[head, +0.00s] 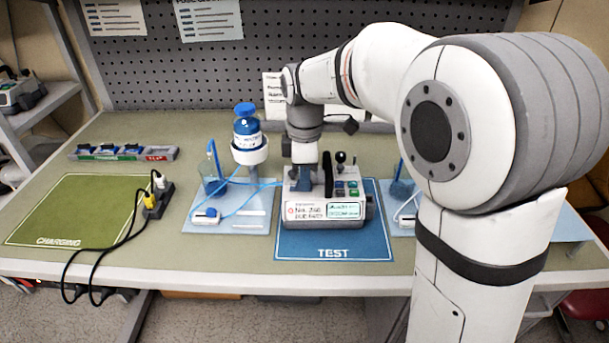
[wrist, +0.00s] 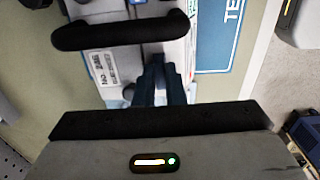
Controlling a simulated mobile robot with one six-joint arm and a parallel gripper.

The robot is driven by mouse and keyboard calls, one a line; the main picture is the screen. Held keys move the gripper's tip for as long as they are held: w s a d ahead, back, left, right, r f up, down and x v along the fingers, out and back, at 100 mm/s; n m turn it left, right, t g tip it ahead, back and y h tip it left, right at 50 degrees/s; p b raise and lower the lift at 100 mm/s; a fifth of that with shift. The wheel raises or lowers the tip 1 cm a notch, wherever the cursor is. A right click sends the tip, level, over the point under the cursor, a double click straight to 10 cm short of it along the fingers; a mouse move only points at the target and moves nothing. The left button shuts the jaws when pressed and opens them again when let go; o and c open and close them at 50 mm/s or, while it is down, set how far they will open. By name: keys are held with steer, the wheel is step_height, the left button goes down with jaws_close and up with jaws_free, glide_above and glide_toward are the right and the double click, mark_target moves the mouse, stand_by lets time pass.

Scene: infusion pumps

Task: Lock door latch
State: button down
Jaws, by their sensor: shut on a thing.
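The infusion pump (head: 325,212) stands on the blue TEST mat (head: 333,245), its screen and buttons facing the front of the bench. My gripper (head: 303,180) reaches down over the pump's upper left part. In the wrist view, the pump (wrist: 125,68) shows with its black carry handle (wrist: 120,33), and my dark gripper fingers (wrist: 166,82) are close together against the pump body beside that handle. They are shut on a small part of the pump, which looks like the door latch. The fingers mostly hide that part, so its position cannot be told.
A blue-capped bottle (head: 246,125) in a white holder stands on a tray (head: 240,222) to the left, with blue tubing running to the pump. A power strip (head: 158,200) with black cables lies by the green CHARGING mat (head: 75,210). The bench front is clear.

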steer(key=shift+m, duration=0.3)
steer(key=m+p, duration=0.1)
steer(key=m, duration=0.2)
steer(key=shift+m, duration=0.3)
steer(key=m+p, duration=0.1)
steer(key=m, duration=0.3)
steer(key=shift+m, duration=0.3)
steer(key=m+p, duration=0.1)
steer(key=m, duration=0.3)
steer(key=m+p, duration=0.1)
steer(key=m, duration=0.4)
stand_by(0.3)
steer(key=c, duration=1.5)
jaws_free()
